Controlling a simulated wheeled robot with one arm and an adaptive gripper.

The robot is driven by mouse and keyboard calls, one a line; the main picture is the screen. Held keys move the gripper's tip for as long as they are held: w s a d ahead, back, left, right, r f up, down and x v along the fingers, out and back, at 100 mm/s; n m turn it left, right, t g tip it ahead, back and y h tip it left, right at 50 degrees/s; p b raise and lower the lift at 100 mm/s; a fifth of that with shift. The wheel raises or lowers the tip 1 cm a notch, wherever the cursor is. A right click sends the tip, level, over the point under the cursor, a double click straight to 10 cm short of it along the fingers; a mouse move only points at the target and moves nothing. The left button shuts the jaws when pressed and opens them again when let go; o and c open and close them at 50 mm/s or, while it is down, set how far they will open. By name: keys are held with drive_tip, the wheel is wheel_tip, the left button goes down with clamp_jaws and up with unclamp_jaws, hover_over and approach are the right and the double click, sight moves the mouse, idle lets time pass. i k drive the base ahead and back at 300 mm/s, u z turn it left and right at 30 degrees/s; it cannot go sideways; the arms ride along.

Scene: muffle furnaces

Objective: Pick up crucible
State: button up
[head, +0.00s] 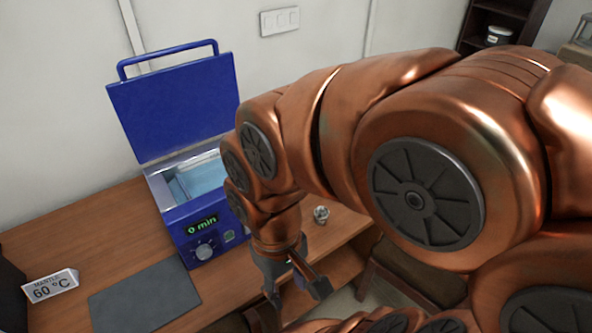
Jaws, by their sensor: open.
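A small silvery object (321,214) stands on the wooden table to the right of the blue device. It may be the crucible, but it is too small to tell for sure. My gripper (298,294) is open and points down near the table's front edge, below and apart from that object in the picture. I see nothing held between its fingers. My copper-coloured arm covers much of the right side of the view and hides part of the table.
A blue device (197,238) with its lid (175,105) raised shows "0 min". A dark grey mat (145,297) and a "60 °C" sign (50,286) lie to its left. A dark shelf (508,20) stands at the back right.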

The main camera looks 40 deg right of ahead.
sight(321, 213)
drive_tip(key=z, duration=1.45)
